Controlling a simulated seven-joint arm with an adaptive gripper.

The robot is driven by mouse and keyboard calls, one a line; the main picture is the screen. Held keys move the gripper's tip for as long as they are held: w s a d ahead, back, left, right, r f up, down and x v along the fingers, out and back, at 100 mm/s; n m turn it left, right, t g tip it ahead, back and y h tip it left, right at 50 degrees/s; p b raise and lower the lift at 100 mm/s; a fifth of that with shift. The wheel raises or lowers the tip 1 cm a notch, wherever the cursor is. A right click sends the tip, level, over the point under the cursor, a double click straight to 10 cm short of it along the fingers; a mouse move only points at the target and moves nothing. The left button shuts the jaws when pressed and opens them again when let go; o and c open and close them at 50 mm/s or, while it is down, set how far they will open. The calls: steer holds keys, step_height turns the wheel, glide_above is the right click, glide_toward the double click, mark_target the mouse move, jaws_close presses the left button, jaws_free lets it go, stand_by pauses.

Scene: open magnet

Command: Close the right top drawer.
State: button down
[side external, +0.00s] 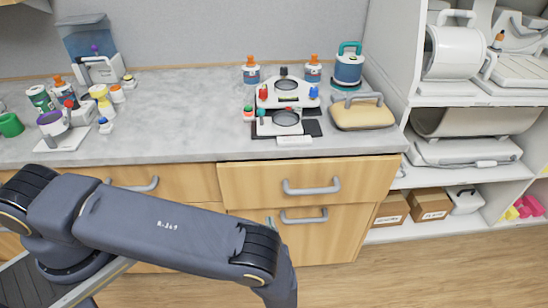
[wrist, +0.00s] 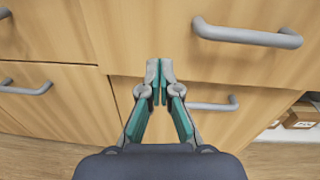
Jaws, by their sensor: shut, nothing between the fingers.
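The right top drawer (side external: 250,185) is a light wooden front below the counter, and it appears to stand out a little past the drawer below it. Its grey bar handle (side external: 311,187) also shows at the upper right of the wrist view (wrist: 247,35). My gripper (wrist: 160,72) is shut and empty, with teal and grey fingers together. Its tips overlap the lower edge of this drawer's front, left of and below the handle; I cannot tell whether they touch. In the side view only a fingertip (side external: 270,221) shows above my arm.
The lower right drawer (side external: 345,225) has its own handle (side external: 303,216). Another drawer handle (side external: 137,185) is to the left, partly behind my arm. The grey counter (side external: 185,115) holds bottles and lab devices. White shelves (side external: 455,180) with boxes stand at the right. The floor is clear.

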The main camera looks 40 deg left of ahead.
step_height(320, 180, down, 3)
steer(key=s+m+t, duration=0.1)
steer(key=s, duration=0.1)
glide_toward(261, 191)
steer(key=shift+m, duration=0.3)
steer(key=x, duration=0.7)
steer(key=shift+w+f, duration=0.1)
steer(key=shift+w, duration=0.05)
steer(key=shift+a, duration=0.1)
steer(key=shift+x, duration=2.45)
